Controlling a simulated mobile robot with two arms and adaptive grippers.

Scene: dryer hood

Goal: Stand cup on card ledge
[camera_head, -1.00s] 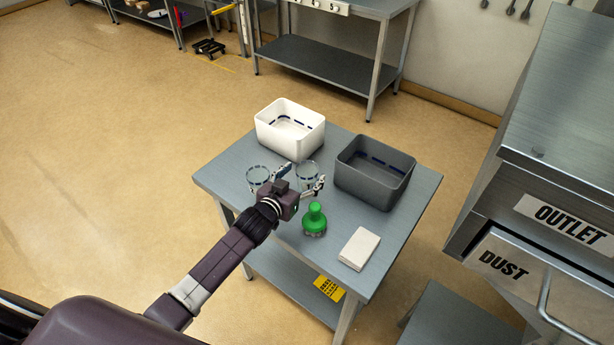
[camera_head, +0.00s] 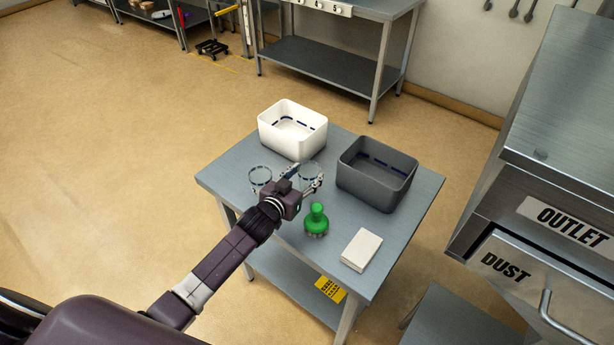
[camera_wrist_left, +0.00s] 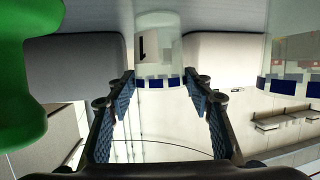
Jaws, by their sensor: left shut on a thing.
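Two clear cups with dark blue dashes stand on the steel table (camera_head: 232,181). My left gripper (camera_head: 307,178) is shut on the right-hand cup (camera_head: 311,170), with a finger on either side of it. In the left wrist view this held cup (camera_wrist_left: 158,45) shows between the fingertips (camera_wrist_left: 160,92), and a mark like a "1" shows through it. The left-hand cup (camera_head: 260,175) stands beside the gripper; its blue squares also show at the right of the wrist view (camera_wrist_left: 284,86). I cannot make out a card ledge for certain. My right gripper is not in view.
A white bin (camera_head: 292,146) and a dark grey bin (camera_head: 352,177) stand behind the cups. A green knobbed object (camera_head: 317,219) and a flat white block (camera_head: 361,249) are nearer. The steel cabinet (camera_head: 560,130) is at the right.

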